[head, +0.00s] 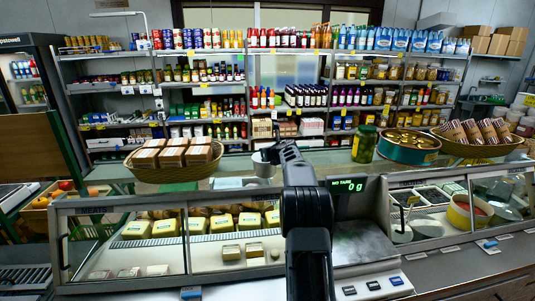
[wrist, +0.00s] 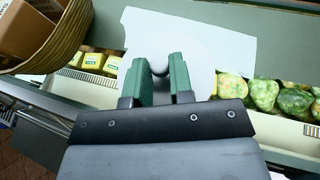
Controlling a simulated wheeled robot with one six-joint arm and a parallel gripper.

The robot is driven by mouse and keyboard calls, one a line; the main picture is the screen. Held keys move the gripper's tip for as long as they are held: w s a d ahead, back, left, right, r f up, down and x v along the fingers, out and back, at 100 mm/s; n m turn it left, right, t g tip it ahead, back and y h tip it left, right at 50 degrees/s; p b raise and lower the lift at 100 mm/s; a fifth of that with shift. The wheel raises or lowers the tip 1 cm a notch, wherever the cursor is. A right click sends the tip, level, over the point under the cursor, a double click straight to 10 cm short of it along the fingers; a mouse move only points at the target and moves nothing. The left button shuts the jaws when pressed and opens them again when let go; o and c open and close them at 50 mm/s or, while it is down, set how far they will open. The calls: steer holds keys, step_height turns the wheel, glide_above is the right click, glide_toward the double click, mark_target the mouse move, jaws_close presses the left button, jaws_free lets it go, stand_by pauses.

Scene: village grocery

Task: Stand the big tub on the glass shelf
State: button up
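The big tub (head: 263,165) looks white and round. It is right below the tip of my gripper (head: 268,152), over or at the back of a white sheet on the counter's glass top. In the wrist view the tub (wrist: 195,48) shows pale against the white sheet. My gripper's green fingers (wrist: 161,70) overlap its near side, with a narrow gap between them and part of a pale rounded edge in the gap. I cannot tell whether they press on it or whether it is lifted. The glass shelf (head: 118,174) is the counter's long glass top.
On the glass top, a basket of boxes (head: 174,172) stands left; a green jar (head: 364,145), a round green tin (head: 408,146) and another basket (head: 478,146) stand right. The scale display (head: 347,185) reads 0 g. Yellow packs (head: 193,226) lie in the case below.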

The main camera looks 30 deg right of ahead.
steer(key=o, duration=0.4)
steer(key=shift+r, duration=0.1)
steer(key=b+v, duration=0.4)
steer(key=v, duration=0.7)
steer(key=s+a+r+m+t+h, duration=0.1)
steer(key=s+a+r+m+h, duration=0.15)
steer(key=a+m, duration=0.45)
steer(key=s+a+r+m+h, duration=0.25)
steer(key=a+r+m, duration=0.2)
steer(key=m, duration=0.45)
steer(key=s+a+f+m+g+y, duration=0.6)
steer(key=s+a+f+m+g, duration=0.3)
steer(key=s+a+f+m, duration=1)
steer(key=s+a+f, duration=0.1)
steer(key=s+a, duration=0.1)
steer(key=s, duration=0.3)
steer(key=shift+s+a+f+g, duration=0.2)
steer(key=shift+s+f+g, duration=0.05)
steer(key=shift+f+g, duration=0.1)
